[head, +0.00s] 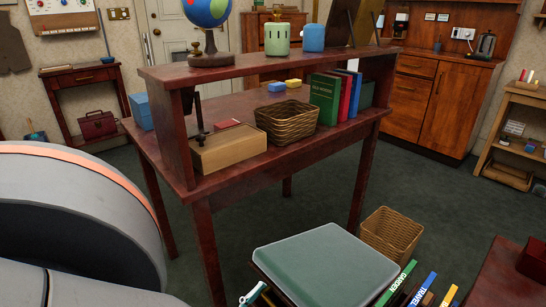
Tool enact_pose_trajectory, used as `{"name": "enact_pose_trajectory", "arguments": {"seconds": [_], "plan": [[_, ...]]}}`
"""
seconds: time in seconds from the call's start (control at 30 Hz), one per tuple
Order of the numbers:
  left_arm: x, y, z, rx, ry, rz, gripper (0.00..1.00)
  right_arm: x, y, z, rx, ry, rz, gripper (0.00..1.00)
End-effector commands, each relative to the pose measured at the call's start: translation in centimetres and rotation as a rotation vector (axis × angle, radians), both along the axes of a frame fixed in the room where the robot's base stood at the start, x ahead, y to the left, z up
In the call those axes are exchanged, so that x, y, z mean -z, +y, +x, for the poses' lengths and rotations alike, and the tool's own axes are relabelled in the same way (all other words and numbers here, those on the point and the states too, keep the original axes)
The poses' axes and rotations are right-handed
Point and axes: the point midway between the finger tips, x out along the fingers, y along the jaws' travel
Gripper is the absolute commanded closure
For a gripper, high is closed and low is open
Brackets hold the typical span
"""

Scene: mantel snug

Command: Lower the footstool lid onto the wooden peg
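The footstool lid (325,264) is a padded grey-green square with rounded corners, low at the bottom centre of the head view. It looks roughly level. A dark edge shows under its left side, and the frame's bottom cuts off its near part. I cannot tell whether it is raised or resting shut. No wooden peg can be made out. A small pale item (254,293) shows just left of the lid, too small to identify. Neither of my grippers is in view.
A dark red wooden desk (291,157) with a raised shelf stands behind the lid. A wicker basket (391,236) is on the floor beside the lid's right corner. Several upright books (424,288) are close at its right. A reddish surface (500,278) is at bottom right. Carpet (450,190) lies open beyond.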

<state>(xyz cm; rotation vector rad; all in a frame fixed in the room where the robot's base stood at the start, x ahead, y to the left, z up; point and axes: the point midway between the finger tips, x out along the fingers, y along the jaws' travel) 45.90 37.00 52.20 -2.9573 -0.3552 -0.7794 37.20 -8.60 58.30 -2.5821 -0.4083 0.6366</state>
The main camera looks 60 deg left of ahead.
Motion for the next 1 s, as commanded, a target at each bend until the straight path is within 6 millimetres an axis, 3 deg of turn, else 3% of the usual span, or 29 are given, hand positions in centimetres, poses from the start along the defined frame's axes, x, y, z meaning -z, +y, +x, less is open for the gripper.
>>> {"name": "enact_pose_trajectory", "arguments": {"seconds": [0.33, 0.7, 1.0], "plan": [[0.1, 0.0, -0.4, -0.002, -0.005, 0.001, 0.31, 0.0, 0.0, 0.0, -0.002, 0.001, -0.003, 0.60], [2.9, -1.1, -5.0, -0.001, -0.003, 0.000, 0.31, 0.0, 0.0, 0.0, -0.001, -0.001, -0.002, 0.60], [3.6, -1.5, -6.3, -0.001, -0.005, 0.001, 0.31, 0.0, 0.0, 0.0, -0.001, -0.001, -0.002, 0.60]]}}
